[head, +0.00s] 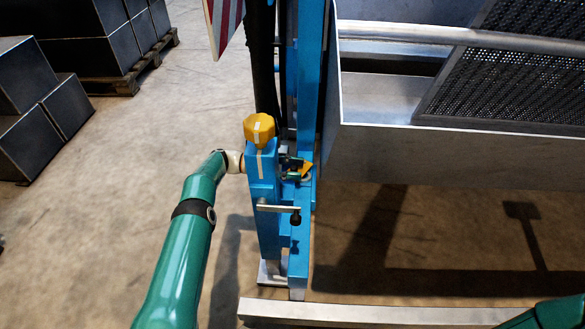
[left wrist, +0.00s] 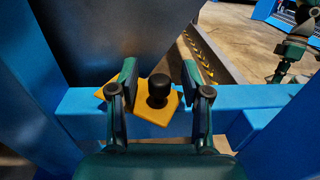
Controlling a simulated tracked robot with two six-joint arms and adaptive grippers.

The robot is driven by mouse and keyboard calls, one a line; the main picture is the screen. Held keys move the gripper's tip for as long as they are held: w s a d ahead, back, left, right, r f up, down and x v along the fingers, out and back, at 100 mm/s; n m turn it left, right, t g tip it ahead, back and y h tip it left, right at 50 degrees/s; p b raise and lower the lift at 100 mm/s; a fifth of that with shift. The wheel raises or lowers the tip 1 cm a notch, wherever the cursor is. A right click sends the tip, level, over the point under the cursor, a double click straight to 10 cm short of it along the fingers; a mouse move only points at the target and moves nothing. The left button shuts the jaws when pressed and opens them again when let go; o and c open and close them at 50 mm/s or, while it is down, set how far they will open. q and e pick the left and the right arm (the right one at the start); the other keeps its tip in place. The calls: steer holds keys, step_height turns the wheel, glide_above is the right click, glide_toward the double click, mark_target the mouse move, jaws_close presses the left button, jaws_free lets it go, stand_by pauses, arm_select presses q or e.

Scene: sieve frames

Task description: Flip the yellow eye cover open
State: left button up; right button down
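The yellow eye cover (left wrist: 143,107) is a flat yellow plate with a black knob (left wrist: 159,88) on it, against the blue frame in the left wrist view. In the head view only a small yellow piece of it (head: 306,170) shows beside the blue post. My left gripper (left wrist: 158,72) is open, with one finger on each side of the black knob and gaps between. In the head view the left gripper (head: 291,167) is small and partly hidden by the post. My right gripper is outside the head view; a small green arm (left wrist: 296,46) shows at upper right in the wrist view.
A metal trough with a dark mesh (head: 510,75) stands to the right. Dark blocks (head: 25,75) stand at left. Open floor lies between.

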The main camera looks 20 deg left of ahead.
arm_select(q)
steer(key=shift+r, duration=0.1)
step_height(320, 180, up, 10)
steer(key=shift+f, duration=0.15)
stand_by(0.5)
steer(key=shift+c, duration=0.4)
